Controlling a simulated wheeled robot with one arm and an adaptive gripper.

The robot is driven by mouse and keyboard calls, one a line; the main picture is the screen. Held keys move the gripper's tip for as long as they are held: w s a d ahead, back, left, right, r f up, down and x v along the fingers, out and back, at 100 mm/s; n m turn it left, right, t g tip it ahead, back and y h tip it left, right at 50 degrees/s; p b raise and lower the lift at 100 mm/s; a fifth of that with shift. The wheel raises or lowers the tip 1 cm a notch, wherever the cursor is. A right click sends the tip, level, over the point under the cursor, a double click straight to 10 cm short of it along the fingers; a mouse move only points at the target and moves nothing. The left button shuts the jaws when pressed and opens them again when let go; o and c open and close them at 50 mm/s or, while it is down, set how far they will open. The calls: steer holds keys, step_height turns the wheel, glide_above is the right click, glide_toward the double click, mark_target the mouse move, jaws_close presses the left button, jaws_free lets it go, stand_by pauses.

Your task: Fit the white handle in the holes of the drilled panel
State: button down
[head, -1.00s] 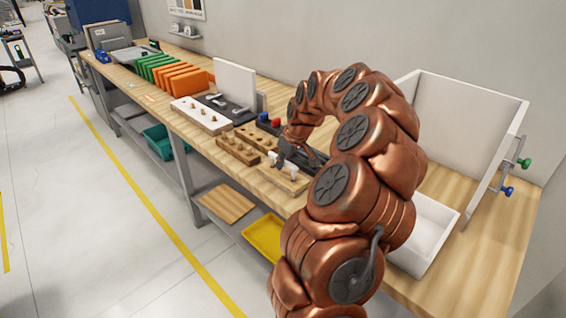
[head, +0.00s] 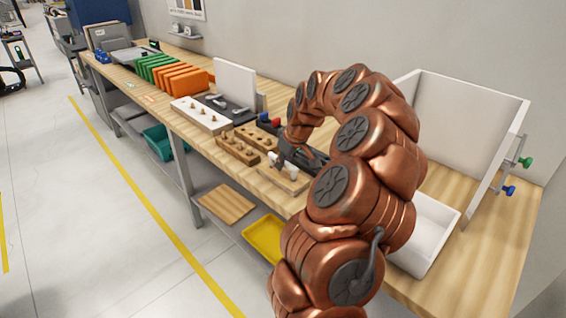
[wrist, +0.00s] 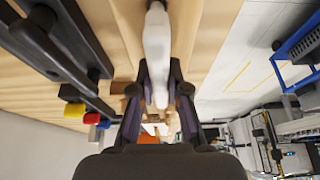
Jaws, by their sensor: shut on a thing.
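My gripper (wrist: 161,100) is shut on the white handle (wrist: 157,45), which runs lengthwise between the two dark fingers in the wrist view. In the head view my gripper (head: 284,158) is low over a light wooden piece (head: 270,175) at the bench's front edge. A white end of the handle (head: 294,169) shows just above or on this piece. I cannot tell whether they touch. No holes can be made out in the light piece, so I cannot confirm that it is the drilled panel. My gripper hides part of the handle.
Brown blocks with knobs (head: 238,150) stand left of my gripper, with a white knob block (head: 199,117) beyond. Red and blue knobs (head: 270,121) are close behind. A white open cabinet (head: 465,115) and white drawer (head: 425,235) stand at right.

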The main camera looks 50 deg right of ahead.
steer(key=shift+f+b, duration=0.55)
steer(key=shift+f, duration=0.05)
stand_by(0.7)
steer(key=c, duration=1.1)
jaws_free()
steer(key=shift+r, duration=0.15)
steer(key=shift+r, duration=2.35)
